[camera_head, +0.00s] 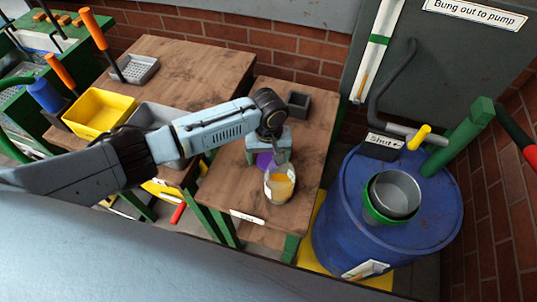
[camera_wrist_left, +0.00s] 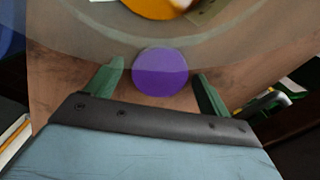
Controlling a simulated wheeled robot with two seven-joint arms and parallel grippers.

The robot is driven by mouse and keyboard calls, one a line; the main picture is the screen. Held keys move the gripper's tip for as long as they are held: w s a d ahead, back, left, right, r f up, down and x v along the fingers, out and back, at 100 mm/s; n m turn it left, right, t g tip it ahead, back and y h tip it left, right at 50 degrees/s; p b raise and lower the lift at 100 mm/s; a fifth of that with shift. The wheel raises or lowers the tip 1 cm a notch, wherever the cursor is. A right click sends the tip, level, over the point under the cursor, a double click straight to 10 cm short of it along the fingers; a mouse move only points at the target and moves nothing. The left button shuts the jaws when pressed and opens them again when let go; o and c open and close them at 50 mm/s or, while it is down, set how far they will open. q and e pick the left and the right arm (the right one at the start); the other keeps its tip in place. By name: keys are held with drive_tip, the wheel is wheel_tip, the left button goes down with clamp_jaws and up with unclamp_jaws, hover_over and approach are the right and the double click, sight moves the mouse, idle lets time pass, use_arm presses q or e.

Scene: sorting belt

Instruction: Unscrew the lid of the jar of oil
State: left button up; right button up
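A clear glass jar (camera_head: 280,184) with orange-yellow contents stands on the wooden bench, just in front of my left gripper (camera_head: 279,157). In the left wrist view, its glass and orange contents (camera_wrist_left: 152,8) fill the top. A round purple disc (camera_wrist_left: 160,72) shows between the green fingers of my left gripper (camera_wrist_left: 157,82). Gaps show on both sides, so the gripper is open. The glass edge overlaps the disc's upper part. In the head view the purple thing (camera_head: 264,160) is partly hidden by the gripper. I cannot tell whether it is the lid. My right gripper is out of view.
A blue drum (camera_head: 335,225) with a grey pot (camera_head: 397,192) on top stands to the right. A small dark box (camera_head: 298,103) sits at the bench's back. A yellow bin (camera_head: 99,112) is on the left. A white label (camera_head: 247,217) marks the bench's front edge.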

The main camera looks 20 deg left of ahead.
sight(269, 160)
use_arm(q)
wheel_tip(269, 160, up, 12)
drive_tip(key=p, duration=0.2)
drive_tip(key=shift+r+p, duration=0.15)
drive_tip(key=shift+p, duration=0.15)
drive_tip(key=shift+r, duration=0.1)
